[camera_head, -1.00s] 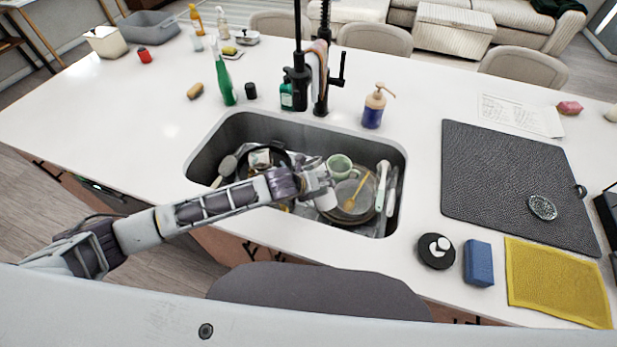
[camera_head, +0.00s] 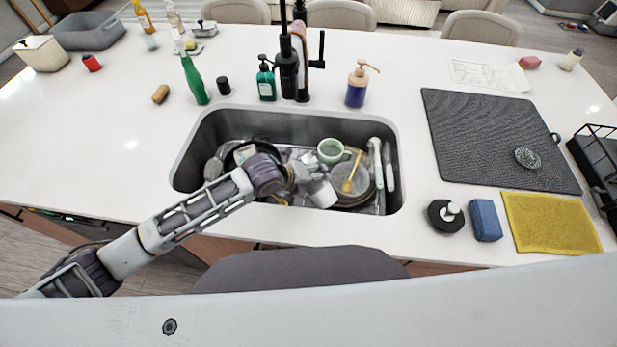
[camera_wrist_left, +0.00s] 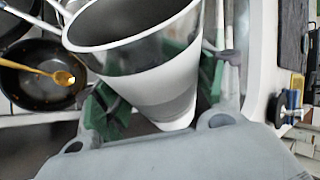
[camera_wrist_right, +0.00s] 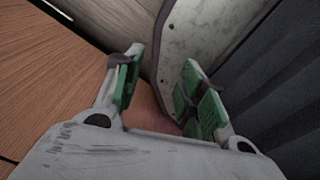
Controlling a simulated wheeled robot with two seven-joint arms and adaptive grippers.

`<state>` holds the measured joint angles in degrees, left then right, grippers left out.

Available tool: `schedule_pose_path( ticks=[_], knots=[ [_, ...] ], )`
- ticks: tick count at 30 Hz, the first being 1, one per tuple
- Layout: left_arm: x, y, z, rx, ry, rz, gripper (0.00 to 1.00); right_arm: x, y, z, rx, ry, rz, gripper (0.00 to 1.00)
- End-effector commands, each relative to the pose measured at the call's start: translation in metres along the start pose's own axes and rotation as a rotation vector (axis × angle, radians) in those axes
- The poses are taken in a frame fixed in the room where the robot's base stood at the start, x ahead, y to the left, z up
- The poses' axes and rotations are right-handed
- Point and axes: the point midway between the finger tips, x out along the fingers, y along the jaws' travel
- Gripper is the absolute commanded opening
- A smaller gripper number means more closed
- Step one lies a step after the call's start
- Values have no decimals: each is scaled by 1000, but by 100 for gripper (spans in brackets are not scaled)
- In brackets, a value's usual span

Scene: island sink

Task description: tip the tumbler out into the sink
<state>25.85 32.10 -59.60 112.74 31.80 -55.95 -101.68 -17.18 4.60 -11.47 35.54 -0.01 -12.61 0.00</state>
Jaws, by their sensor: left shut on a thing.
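The tumbler (camera_wrist_left: 160,75) is a tapered cup with a shiny grey upper part and a white lower part. In the left wrist view it stands between the green pads of my left gripper (camera_wrist_left: 160,105), which is shut on it; its wide mouth is at the top of that picture. In the head view the tumbler (camera_head: 322,195) looks tilted, over the front half of the sink (camera_head: 185,160); its contents are not visible. My left gripper (camera_head: 303,178) reaches in from the left. My right gripper (camera_wrist_right: 160,75) is open and empty beside a wooden panel (camera_wrist_right: 50,80), out of the head view.
The sink holds a green mug (camera_head: 331,150), a dark pan (camera_head: 262,147), plates, a yellow spoon (camera_head: 352,172) and white-handled utensils (camera_head: 376,160). The black faucet (camera_head: 290,70) stands behind it. A soap dispenser (camera_head: 357,88) and green spray bottle (camera_head: 193,80) stand near the back rim.

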Motion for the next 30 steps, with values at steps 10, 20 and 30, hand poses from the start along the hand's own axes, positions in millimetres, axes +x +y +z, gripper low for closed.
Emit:
schedule_pose_path(
  ticks=[10,20,30],
  knots=[
    [-1,-1,1,-3,2,-2,37,0,5,1,-2,-2,5,40],
    [-5,-3,4,-50,51,-18,37,0,0,0,1,-1,0,40],
    [-13,-9,10,-134,142,-51,37,0,-6,-1,3,1,-6,40]
  ],
)
